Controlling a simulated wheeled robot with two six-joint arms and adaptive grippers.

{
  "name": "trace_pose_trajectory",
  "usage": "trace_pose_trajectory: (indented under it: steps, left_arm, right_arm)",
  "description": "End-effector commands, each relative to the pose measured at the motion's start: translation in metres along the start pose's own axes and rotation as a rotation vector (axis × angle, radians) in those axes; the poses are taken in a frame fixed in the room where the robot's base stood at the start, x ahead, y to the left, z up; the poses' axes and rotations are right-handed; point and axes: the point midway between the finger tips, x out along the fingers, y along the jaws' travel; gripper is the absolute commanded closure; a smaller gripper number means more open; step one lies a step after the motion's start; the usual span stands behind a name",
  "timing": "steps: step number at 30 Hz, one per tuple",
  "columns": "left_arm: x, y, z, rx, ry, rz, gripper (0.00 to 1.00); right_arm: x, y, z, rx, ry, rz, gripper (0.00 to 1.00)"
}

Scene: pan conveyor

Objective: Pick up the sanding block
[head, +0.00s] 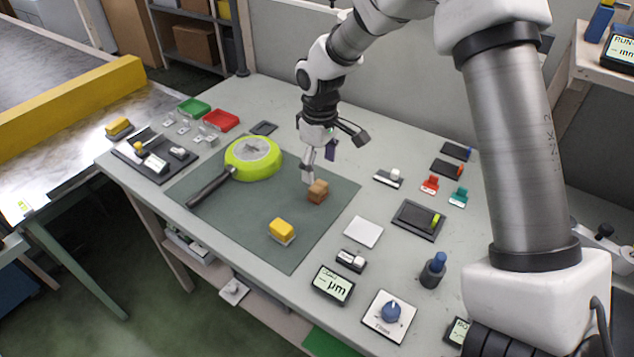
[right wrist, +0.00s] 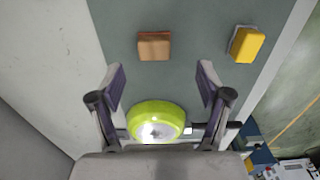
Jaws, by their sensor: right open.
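A small brown block (head: 318,191), which looks like the sanding block, rests on the dark green mat (head: 245,231). In the right wrist view, the brown block (right wrist: 154,46) lies beyond the fingertips, roughly centred between them. My right gripper (head: 335,154) is open and empty, pointing down above the mat close to the brown block, apart from it in the wrist view. The open fingers also show in the right wrist view (right wrist: 161,80). A yellow block (head: 282,230) with a pale base sits nearer the mat's front. My left gripper is not in view.
A lime-green pan (head: 253,158) lies on the mat, its dark handle pointing front left. Green (head: 194,107) and red (head: 221,120) trays stand at the back left. A white square (head: 363,232), a dial box (head: 389,314) and several small items crowd the table's right side.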

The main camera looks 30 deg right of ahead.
Motion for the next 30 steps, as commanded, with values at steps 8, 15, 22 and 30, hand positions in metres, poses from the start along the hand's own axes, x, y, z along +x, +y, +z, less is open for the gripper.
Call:
trace_pose_trajectory:
  steps: [8, 15, 22, 30]
  left_arm:
    - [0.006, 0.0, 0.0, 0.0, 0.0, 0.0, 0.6]
    - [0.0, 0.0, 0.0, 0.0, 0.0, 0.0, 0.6]
    - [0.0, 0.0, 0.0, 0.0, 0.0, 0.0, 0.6]
    - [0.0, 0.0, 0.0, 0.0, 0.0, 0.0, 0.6]
  right_arm:
    - [0.031, 0.0, 0.0, 0.001, -0.004, -0.002, 0.23]
    - [0.07, 0.003, -0.005, 0.0, -0.004, -0.002, 0.23]
    - [0.086, 0.003, -0.005, 0.0, 0.0, 0.0, 0.23]
    - [0.085, 0.003, -0.005, 0.0, 0.0, 0.0, 0.83]
